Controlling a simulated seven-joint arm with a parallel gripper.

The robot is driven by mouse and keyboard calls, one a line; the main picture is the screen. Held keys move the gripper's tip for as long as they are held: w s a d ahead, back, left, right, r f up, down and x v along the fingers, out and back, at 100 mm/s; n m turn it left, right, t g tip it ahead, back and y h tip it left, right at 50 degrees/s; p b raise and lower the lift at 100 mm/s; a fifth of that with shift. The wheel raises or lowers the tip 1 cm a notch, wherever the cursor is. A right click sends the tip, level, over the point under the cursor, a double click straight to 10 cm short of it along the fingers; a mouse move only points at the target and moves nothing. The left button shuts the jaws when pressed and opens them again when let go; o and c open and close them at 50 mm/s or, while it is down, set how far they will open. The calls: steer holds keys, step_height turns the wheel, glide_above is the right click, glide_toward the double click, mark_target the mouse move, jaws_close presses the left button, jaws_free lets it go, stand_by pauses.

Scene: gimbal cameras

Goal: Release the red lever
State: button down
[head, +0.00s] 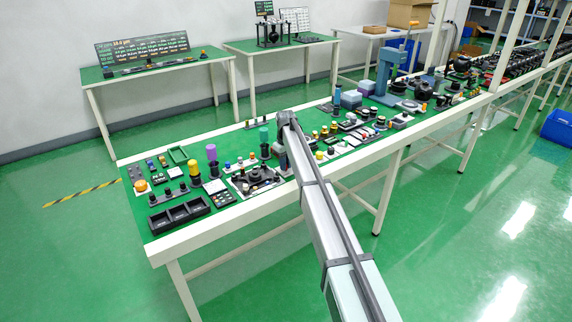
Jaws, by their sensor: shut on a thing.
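My arm reaches from the lower right up over the long green-topped workbench (232,218). My gripper (284,119) is at its far end, above the parts on the bench. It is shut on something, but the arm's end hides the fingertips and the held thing. I cannot make out a red lever in the head view.
A black compartment tray (180,214) lies at the bench's front left. A purple-topped post (211,153) and yellow-topped post (194,170) stand nearby. A blue-grey press (387,72) rises farther right. The bench is crowded; narrow green strips along its edges are bare.

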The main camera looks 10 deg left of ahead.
steer(key=c, duration=1.1)
jaws_free()
steer(key=shift+o, duration=0.2)
steer(key=shift+r, duration=0.1)
step_height(320, 180, up, 14)
steer(key=shift+f, duration=0.2)
